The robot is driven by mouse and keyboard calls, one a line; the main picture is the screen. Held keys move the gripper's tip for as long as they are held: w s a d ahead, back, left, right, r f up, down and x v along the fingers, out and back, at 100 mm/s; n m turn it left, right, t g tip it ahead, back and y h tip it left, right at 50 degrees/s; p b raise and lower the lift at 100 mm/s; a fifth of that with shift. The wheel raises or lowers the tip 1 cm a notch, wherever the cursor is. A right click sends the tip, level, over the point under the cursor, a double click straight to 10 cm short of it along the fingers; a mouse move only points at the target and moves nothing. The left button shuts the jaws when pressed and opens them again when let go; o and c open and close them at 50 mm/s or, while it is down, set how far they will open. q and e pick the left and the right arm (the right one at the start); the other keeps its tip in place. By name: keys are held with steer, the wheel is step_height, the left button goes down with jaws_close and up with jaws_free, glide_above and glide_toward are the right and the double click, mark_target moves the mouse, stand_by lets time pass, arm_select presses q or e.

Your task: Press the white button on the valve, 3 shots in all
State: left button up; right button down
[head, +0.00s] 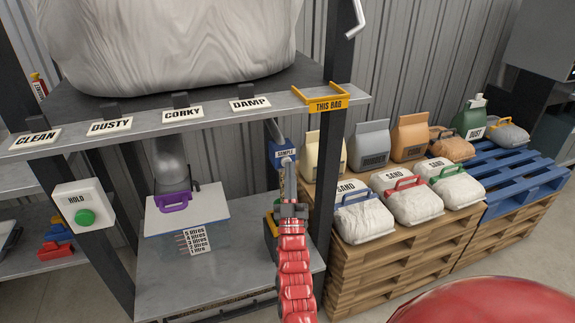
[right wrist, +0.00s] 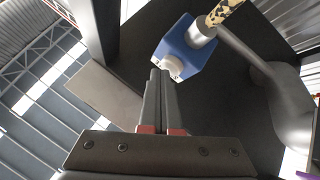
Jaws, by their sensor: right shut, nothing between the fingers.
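The blue valve box (head: 283,148) with a SAMPLE label hangs under the shelf edge in the head view. In the right wrist view the blue valve box (right wrist: 187,48) shows a white button (right wrist: 174,67) on its near face. My right gripper (head: 288,164) reaches up from below, just under the valve. In the right wrist view its fingers (right wrist: 160,74) are together and empty, with the tips right by the white button. I cannot tell whether they touch it. My left gripper is not in view.
A steel shelf (head: 70,138) with labels and a big pale bag (head: 170,45) is above. A dark post (head: 327,180) stands just right of my arm. A HOLD box with a green button (head: 86,217) is at left. Pallets with sandbags (head: 415,205) stand at right.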

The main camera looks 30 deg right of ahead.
stand_by(0.8)
steer(key=shift+s+a, duration=0.2)
steer(key=shift+s, duration=0.65)
steer(key=shift+s+a+p, duration=0.2)
steer(key=shift+s, duration=0.6)
steer(key=shift+s+a+p, duration=0.15)
steer(key=shift+s, duration=0.7)
steer(key=shift+s+a+p, duration=0.2)
steer(key=shift+s, duration=0.6)
